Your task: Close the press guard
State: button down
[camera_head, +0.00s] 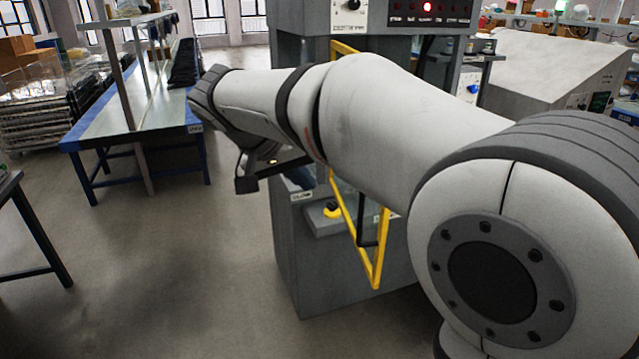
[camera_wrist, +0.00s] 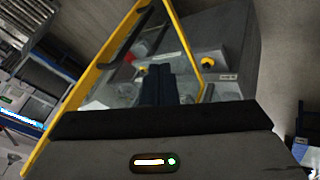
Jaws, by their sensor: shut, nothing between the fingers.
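The press guard (camera_head: 376,262) is a yellow frame on the front of the grey press (camera_head: 305,262). In the head view it stands out at an angle from the press, and my arm hides its middle. In the wrist view the guard's yellow bars (camera_wrist: 92,78) run up the left and down the right of my fingers, meeting near the top. My gripper (camera_wrist: 163,70) is shut and empty, its dark fingers pointing toward the area inside the frame. I cannot tell whether they touch the guard.
A yellow button (camera_head: 333,210) sits on a low ledge of the press; a yellow button also shows in the wrist view (camera_wrist: 208,64). A control panel with a red lamp (camera_head: 427,7) is above. A blue-edged workbench (camera_head: 105,135) stands left. Floor between is clear.

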jog(key=w+d+f+p, duration=0.1)
jog(key=w+d+f, duration=0.1)
jog(key=d+f, duration=0.5)
jog(key=shift+w+d+p, duration=0.2)
jog(key=shift+d+p, duration=0.1)
jog(key=shift+d, duration=0.45)
